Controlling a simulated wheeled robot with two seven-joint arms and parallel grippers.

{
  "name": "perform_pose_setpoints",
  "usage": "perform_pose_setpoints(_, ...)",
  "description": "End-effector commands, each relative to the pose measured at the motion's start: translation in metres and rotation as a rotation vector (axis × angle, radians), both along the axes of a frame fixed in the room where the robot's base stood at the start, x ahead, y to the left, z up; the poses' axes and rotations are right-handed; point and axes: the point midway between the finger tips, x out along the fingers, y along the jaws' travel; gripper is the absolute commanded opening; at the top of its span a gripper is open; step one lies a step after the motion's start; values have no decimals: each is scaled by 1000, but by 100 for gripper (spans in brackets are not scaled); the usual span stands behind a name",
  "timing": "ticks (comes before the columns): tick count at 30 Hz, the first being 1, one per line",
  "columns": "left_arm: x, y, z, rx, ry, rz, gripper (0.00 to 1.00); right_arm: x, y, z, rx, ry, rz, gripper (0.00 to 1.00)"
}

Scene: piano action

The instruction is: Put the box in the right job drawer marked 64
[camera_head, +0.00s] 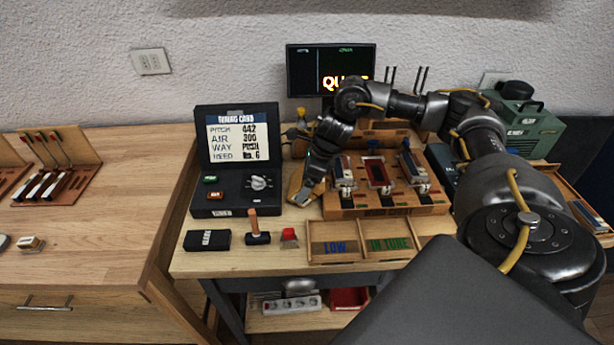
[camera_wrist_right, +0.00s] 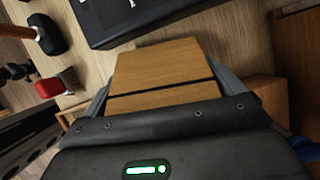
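My right gripper (camera_head: 303,197) points down between the black tuning-card console and the reed rack. In the right wrist view its two fingers (camera_wrist_right: 160,78) stand on either side of a box-like wooden piece (camera_wrist_right: 165,65) with a dark seam across it, and seem to grip it. This wooden piece (camera_head: 294,184) shows only partly in the head view, beside the gripper. Whether it still touches the bench is hard to tell. My left gripper is not in view. No drawer marked 64 is legible.
The console (camera_head: 238,160) stands left of the gripper, the reed rack (camera_head: 385,204) right of it. In front are a wooden-handled tool (camera_head: 255,228), a red-topped item (camera_head: 289,238) and a tray (camera_head: 360,257) marked LOW and IN TUNE. A left bench has a drawer (camera_head: 70,318).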

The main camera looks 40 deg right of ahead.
Motion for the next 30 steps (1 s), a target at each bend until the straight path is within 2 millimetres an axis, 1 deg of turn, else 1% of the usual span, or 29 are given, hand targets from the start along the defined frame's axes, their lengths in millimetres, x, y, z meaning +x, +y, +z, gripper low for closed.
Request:
perform_pose_setpoints(1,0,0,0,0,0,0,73,0,0,0,0,0,0,87)
perform_pose_setpoints(6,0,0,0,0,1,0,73,0,0,0,0,0,0,65)
perform_pose_setpoints(8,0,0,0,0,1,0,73,0,0,1,0,-1,0,58)
perform_pose_setpoints(15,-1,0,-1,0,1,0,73,1,0,2,1,-2,0,58)
perform_pose_setpoints(20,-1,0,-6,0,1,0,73,1,0,12,2,-5,0,58)
perform_pose_setpoints(24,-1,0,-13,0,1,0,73,1,2,34,2,-8,2,58)
perform_pose_setpoints(26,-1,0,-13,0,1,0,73,-4,11,45,3,-7,7,58)
perform_pose_setpoints(29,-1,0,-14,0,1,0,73,-14,27,68,1,-10,9,58)
perform_pose_setpoints(30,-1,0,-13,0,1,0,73,-19,33,79,0,-11,9,58)
